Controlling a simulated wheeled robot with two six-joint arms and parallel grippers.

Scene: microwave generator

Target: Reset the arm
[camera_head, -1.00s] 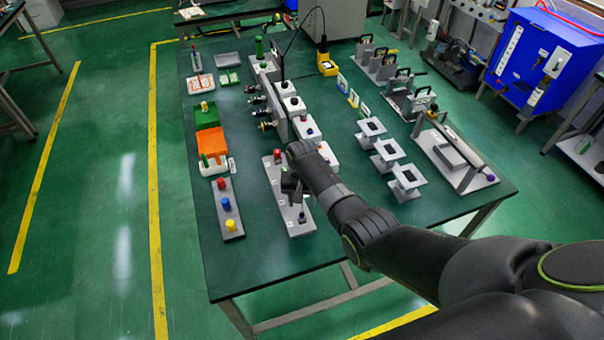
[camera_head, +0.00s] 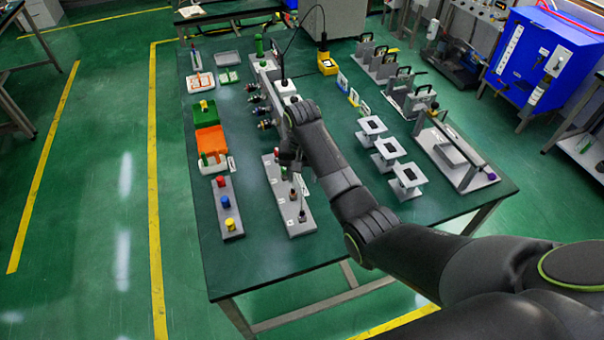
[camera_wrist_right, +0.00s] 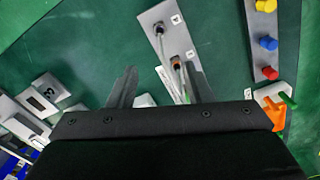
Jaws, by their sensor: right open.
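My right arm (camera_head: 325,165) reaches in from the lower right over the table. Its gripper (camera_head: 289,160) is above the far part of a grey plate with upright plugs (camera_head: 290,205). In the right wrist view the gripper's two fingers (camera_wrist_right: 160,75) are spread apart. The grey plate (camera_wrist_right: 160,35) shows beyond and between them, with a black-topped plug and a brownish plug with a thin rod standing on it. I see nothing clamped between the fingers. My left gripper is not in view.
A plate with red, blue and yellow knobs (camera_head: 227,207) lies to the left, near orange (camera_head: 211,142) and green (camera_head: 205,112) boxes. Grey stands (camera_head: 408,178) are to the right. Upright grey modules (camera_head: 287,88) stand behind the gripper. The table's near part (camera_head: 260,265) is clear.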

